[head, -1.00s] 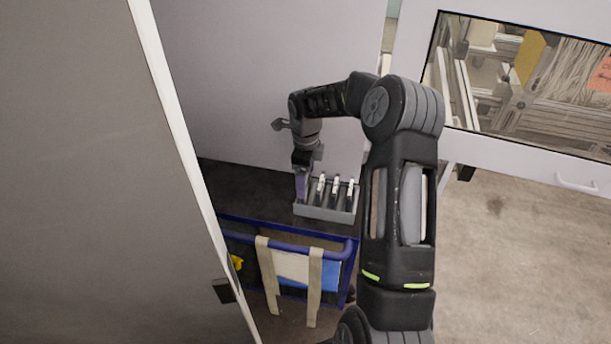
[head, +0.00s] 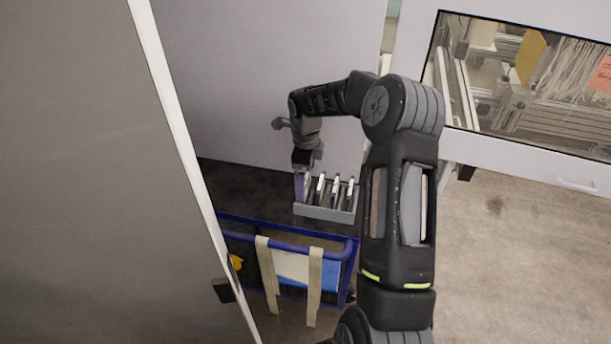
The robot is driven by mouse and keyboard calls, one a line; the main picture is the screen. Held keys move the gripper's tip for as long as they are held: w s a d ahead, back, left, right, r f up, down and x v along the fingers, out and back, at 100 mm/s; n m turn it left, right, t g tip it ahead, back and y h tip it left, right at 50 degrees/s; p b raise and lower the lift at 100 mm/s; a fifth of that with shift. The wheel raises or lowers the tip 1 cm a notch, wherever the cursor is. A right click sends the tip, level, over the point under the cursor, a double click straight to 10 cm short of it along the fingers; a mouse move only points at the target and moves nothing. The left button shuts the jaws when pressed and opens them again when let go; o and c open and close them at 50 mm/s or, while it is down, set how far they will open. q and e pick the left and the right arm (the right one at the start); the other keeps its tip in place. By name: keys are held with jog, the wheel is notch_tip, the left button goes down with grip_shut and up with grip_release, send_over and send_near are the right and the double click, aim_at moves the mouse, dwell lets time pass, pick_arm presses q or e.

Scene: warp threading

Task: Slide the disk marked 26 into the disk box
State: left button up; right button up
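The grey disk box (head: 325,213) stands on a dark surface near the middle of the head view. Several thin disks (head: 335,190) stand upright in it, side by side. No number can be read on any of them, so I cannot tell which is marked 26. My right gripper (head: 300,186) points down at the left end of the box. Its fingers are small and dark, and I cannot see whether they are shut or whether a disk is between them. My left gripper is not in the picture.
A blue-framed cart (head: 290,247) with beige straps stands in front of the box. A large grey panel (head: 90,180) fills the left side. A white wall (head: 260,80) rises behind the box. A white cabinet with a window (head: 525,80) stands at the right, above bare floor.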

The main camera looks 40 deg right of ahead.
notch_tip(320, 180, up, 8)
jog(key=shift+f+b, duration=0.2)
jog(key=shift+b, duration=0.6)
